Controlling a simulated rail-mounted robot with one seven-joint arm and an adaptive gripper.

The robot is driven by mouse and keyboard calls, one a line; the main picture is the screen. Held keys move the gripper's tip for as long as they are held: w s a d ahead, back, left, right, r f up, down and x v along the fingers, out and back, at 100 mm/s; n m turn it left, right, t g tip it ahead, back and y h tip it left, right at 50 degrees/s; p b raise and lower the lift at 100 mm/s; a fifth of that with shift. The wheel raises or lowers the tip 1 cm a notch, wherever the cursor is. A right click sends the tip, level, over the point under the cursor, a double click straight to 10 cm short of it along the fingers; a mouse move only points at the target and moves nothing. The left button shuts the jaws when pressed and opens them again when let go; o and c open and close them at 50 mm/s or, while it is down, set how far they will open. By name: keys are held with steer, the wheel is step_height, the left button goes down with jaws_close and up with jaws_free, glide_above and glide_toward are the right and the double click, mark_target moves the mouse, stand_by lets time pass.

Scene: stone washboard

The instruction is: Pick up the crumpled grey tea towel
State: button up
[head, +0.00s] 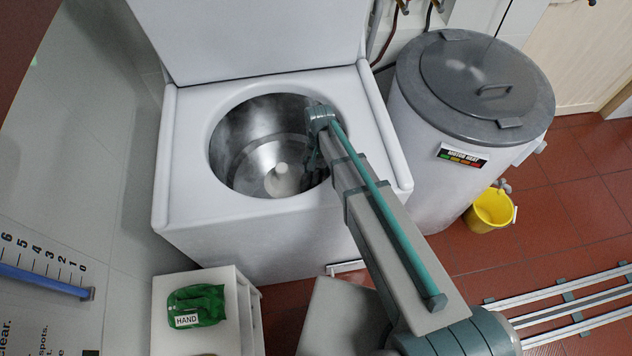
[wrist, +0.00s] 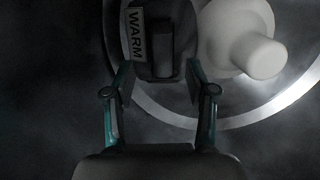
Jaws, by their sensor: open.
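A dark grey bundle with a pale WARM label (wrist: 172,55), which looks like the crumpled grey tea towel, lies in the steel drum, beside the white centre post (wrist: 255,55) in the wrist view. My gripper (wrist: 159,82) is open, with its two fingers apart at the near left and right of the bundle. I cannot tell whether the fingers touch it. In the head view my gripper (head: 313,158) reaches down inside the right part of the drum (head: 245,150). The towel cannot be made out there; the arm and drum rim cover that side.
The white washer body (head: 185,200) and its raised lid (head: 250,35) surround the drum. A grey-lidded white tub (head: 425,125) stands close at the right, with a yellow bucket (head: 489,212) beside it. A green cloth labelled HAND (head: 205,300) lies on a white stand (head: 165,335).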

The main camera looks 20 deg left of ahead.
mark_target(316, 176)
step_height(316, 176, down, 4)
steer(key=p, duration=0.2)
steer(key=shift+s+a+p, duration=0.1)
steer(key=shift+a+p, duration=0.05)
steer(key=shift+p, duration=0.15)
steer(key=shift+s+f, duration=0.1)
steer(key=shift+f, duration=0.45)
jaws_close()
